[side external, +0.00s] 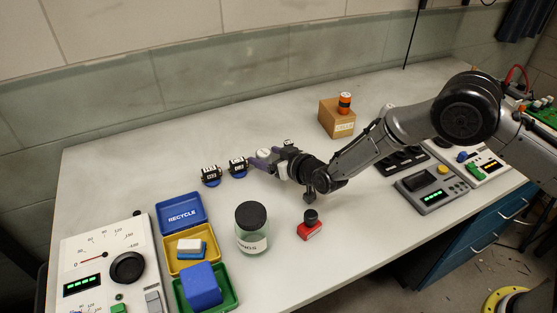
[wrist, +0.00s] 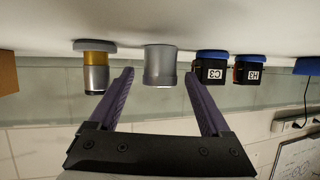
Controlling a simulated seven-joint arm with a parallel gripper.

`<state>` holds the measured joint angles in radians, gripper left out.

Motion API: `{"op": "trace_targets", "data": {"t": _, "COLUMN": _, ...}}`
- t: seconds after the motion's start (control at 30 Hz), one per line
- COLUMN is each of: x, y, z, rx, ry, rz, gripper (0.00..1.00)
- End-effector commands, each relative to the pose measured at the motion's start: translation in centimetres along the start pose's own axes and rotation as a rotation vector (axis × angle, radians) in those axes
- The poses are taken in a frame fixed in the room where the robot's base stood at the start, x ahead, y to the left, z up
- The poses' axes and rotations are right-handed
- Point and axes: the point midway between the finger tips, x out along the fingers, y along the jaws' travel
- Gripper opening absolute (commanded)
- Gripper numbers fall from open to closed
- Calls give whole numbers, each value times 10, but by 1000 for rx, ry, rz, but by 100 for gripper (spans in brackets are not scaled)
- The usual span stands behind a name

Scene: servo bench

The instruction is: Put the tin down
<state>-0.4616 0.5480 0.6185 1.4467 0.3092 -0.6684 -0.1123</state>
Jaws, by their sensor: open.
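The tin (wrist: 160,66) is a plain grey cylinder. In the wrist view, where the bench is at the top, it stands upright with its base against the bench top. In the side view the tin (side external: 264,155) shows as a small pale shape at my fingers. My gripper (wrist: 160,75) has its purple fingers spread, one on each side of the tin, with a visible gap to both. In the side view my gripper (side external: 270,158) is low over the bench. The far side of the tin is hidden.
A silver and gold cylinder (wrist: 96,72) stands just outside one finger. Black servos marked C3 (wrist: 211,70) and H3 (wrist: 250,70) stand beyond the other. A jar (side external: 251,230), a red stamp (side external: 310,226), a cardboard box (side external: 337,118) and a blue RECYCLE tray (side external: 181,201) are around.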

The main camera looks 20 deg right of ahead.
Motion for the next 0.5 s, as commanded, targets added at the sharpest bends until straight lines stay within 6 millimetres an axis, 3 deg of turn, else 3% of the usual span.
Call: {"op": "trace_targets", "data": {"t": 0.5, "x": -87, "y": 0, "z": 0, "rx": 0, "ry": -1, "rz": -1, "gripper": 82}}
